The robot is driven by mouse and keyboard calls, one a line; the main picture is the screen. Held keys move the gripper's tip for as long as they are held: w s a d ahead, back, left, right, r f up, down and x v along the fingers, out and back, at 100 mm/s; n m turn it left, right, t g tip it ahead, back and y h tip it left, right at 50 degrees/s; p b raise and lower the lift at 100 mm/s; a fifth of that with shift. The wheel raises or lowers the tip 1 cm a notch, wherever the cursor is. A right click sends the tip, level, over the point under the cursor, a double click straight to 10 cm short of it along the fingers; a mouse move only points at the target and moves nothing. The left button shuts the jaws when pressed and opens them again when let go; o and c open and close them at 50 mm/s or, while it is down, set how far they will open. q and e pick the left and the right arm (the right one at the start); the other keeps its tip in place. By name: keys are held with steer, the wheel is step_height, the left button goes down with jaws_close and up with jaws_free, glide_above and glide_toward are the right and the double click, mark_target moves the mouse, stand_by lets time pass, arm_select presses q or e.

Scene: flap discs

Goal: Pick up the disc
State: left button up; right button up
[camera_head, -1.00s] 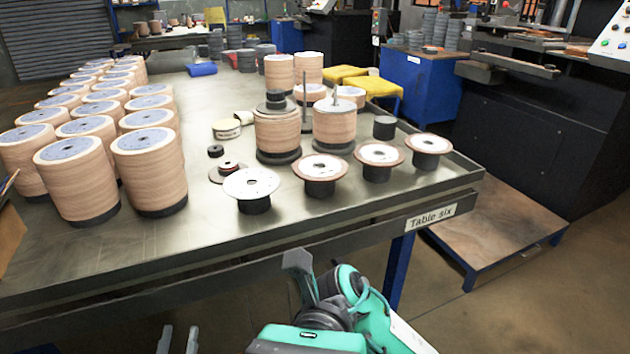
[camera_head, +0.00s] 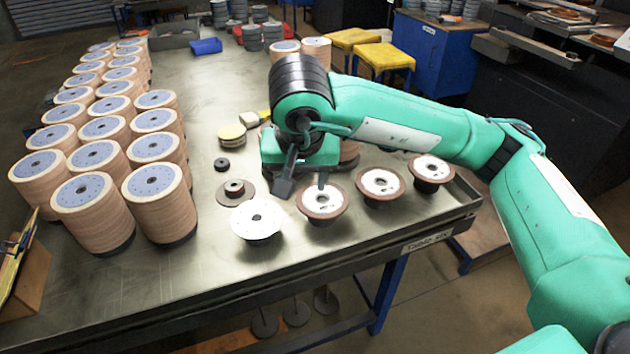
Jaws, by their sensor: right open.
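Several flap discs sit on short black stands in a row near the front edge of the table. From left to right they are a plain white disc (camera_head: 257,222), then brown-rimmed discs with white centres: one (camera_head: 320,203), a second (camera_head: 381,186) and a third (camera_head: 433,169). My right gripper (camera_head: 304,186) hangs over the table with its fingers apart and empty. Its fingertips point down just behind and above the first brown-rimmed disc; I cannot tell how high. The arm hides part of the table behind the row. My left gripper is out of view.
Several tall stacks of tan discs with grey tops (camera_head: 159,202) fill the table's left side. The table's front edge (camera_head: 300,262) is clear.

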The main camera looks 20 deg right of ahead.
steer(key=w+d+r, duration=0.2)
glide_toward(307, 198)
step_height(307, 198, down, 2)
steer(key=shift+w+f+t+h, duration=0.1)
steer(key=shift+f+t+h, duration=0.1)
steer(key=shift+t+h, duration=0.15)
steer(key=p+x, duration=0.1)
steer(key=x, duration=0.3)
steer(key=shift+w+a, duration=0.15)
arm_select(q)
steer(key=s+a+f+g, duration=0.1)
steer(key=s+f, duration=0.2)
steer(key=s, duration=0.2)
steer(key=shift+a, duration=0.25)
arm_select(e)
steer(key=shift+w+f, duration=0.15)
steer(key=shift+f, duration=0.25)
steer(key=c, duration=0.8)
